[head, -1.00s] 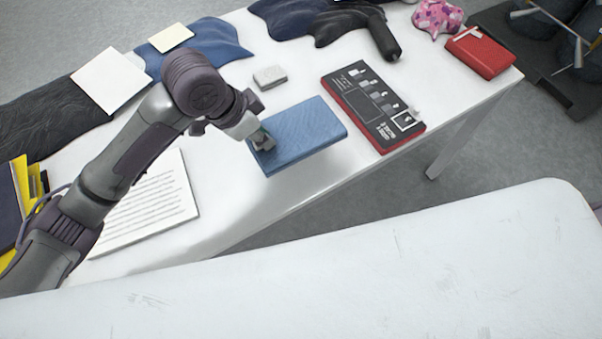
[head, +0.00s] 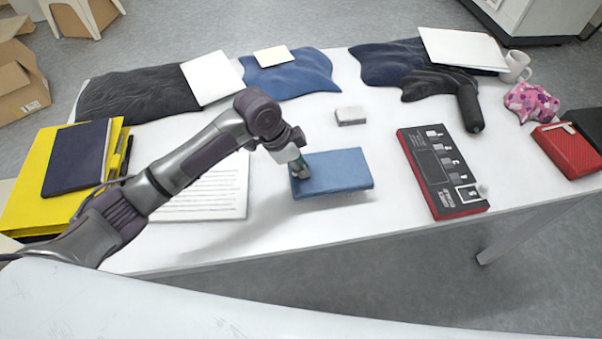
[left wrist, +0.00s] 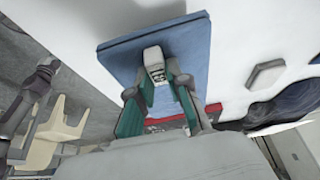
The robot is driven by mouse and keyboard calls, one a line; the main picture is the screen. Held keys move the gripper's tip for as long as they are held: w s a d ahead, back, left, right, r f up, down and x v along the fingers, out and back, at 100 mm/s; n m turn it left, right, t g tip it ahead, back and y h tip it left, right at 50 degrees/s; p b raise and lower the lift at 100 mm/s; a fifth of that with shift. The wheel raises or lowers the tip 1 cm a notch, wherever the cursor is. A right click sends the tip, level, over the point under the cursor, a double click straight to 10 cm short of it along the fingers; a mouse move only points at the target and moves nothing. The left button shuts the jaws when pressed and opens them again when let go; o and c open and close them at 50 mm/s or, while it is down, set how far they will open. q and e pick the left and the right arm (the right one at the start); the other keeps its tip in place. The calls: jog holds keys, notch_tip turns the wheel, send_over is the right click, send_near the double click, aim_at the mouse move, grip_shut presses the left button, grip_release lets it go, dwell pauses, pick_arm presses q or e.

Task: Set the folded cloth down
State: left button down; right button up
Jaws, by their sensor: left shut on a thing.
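The folded cloth (head: 345,170) is a flat blue rectangle over the front middle of the white table (head: 270,240). A shadow lies below and in front of it, so it looks held a little above the tabletop. My left gripper (head: 299,170) is shut on its left end. In the left wrist view the blue cloth (left wrist: 190,50) spreads out beyond my left gripper (left wrist: 154,75), whose fingers come together over its near part. The exact grip point is partly hidden. My right gripper is in neither view.
A small grey block (head: 351,115) lies behind the cloth. A black panel with a red edge (head: 440,170) lies to its right, and a printed sheet (head: 205,190) to its left. Dark garments (head: 140,90) lie along the back. A white surface (head: 200,305) is in front.

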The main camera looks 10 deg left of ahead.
pick_arm(q)
notch_tip(320, 180, down, 3)
jog(key=shift+s+f, duration=0.1)
jog(key=shift+f, duration=0.3)
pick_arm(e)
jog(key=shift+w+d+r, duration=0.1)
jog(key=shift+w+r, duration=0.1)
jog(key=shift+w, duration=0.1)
pick_arm(q)
jog(key=shift+f, duration=0.2)
jog(key=c, duration=1.1)
grip_release()
jog(key=shift+r, duration=0.2)
jog(key=v, duration=1.2)
